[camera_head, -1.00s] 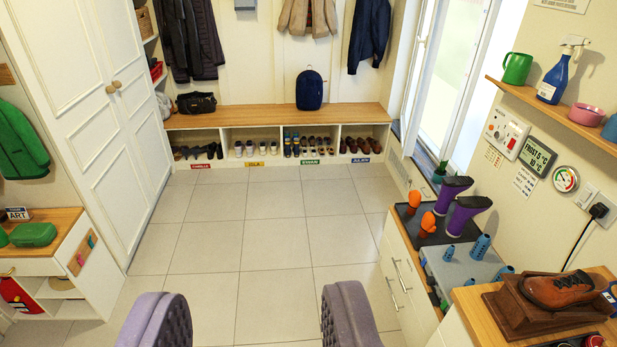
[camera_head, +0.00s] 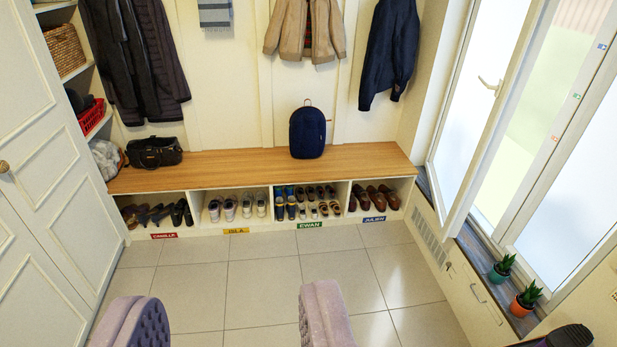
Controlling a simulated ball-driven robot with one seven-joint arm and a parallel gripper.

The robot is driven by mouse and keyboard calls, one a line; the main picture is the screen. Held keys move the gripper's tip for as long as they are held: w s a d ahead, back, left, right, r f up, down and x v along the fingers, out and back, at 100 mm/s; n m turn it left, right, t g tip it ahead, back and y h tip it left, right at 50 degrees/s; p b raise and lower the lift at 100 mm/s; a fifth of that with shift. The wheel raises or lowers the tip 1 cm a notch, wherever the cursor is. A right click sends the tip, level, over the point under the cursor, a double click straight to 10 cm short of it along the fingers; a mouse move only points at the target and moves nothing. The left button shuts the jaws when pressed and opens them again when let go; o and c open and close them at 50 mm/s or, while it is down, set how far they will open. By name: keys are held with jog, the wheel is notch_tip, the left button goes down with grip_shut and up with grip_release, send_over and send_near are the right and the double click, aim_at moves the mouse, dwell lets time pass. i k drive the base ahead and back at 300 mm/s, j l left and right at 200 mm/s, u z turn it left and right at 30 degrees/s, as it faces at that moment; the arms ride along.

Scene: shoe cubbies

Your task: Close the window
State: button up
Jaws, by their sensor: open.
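The window (camera_head: 510,165) is in the right wall. One frosted sash (camera_head: 462,120) with a white lever handle (camera_head: 490,85) stands swung out from its frame, and a gap shows pale green outside between it and the frosted pane on the right (camera_head: 580,165). My gripper (camera_head: 232,312) shows as two purple padded fingers at the bottom, wide apart with nothing between them. It is over the tiled floor, well to the left of the sash and not touching it.
A wooden shoe bench (camera_head: 240,170) with a blue backpack (camera_head: 307,132) runs along the back wall. A green-potted plant (camera_head: 501,270) and an orange-potted plant (camera_head: 525,300) stand on the dark sill. White cupboard doors (camera_head: 45,180) are at left. The tiled floor (camera_head: 260,280) is clear.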

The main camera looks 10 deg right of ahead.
aim_at(501, 41)
jog(key=i+z, duration=0.2)
jog(key=i, duration=0.3)
jog(key=i+j+z, duration=0.2)
jog(key=i, duration=0.25)
jog(key=i+z, duration=0.2)
jog(key=i, duration=0.3)
jog(key=i+j+z, duration=0.15)
jog(key=i+z, duration=0.3)
jog(key=i+j+z, duration=0.3)
jog(key=i+z, duration=0.15)
jog(key=i+u, duration=0.25)
jog(key=i, duration=0.65)
